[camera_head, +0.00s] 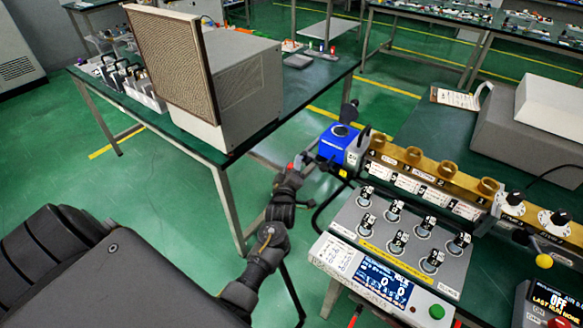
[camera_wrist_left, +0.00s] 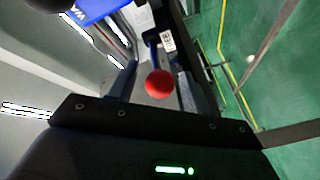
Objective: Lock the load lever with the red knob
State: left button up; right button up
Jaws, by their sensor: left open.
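The red knob (camera_wrist_left: 159,84) shows in the left wrist view as a round ball at the end of a thin lever (camera_wrist_left: 152,50). My left gripper (camera_wrist_left: 157,92) is open, with one finger on each side of the knob. Whether a finger touches it cannot be told. In the head view my left gripper (camera_head: 307,162) is at the left side of the blue unit (camera_head: 338,146) on the brass-coloured manifold (camera_head: 430,172). There the knob is small and largely hidden by the gripper. My right gripper is not in view.
A panel of black-handled switches (camera_head: 400,235) and a display box (camera_head: 375,280) stand right of my left arm. A table with a large grey box (camera_head: 235,85) stands behind the arm at left. Green floor (camera_head: 140,215) lies open between.

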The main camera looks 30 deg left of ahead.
pick_arm(q)
jog(key=shift+s+d+r, duration=0.1)
jog(key=shift+s+d, duration=0.05)
jog(key=shift+s, duration=0.1)
jog(key=p+v, duration=0.4)
jog(key=v, duration=0.6)
jog(key=shift+p, duration=0.35)
jog(key=shift+s, duration=0.1)
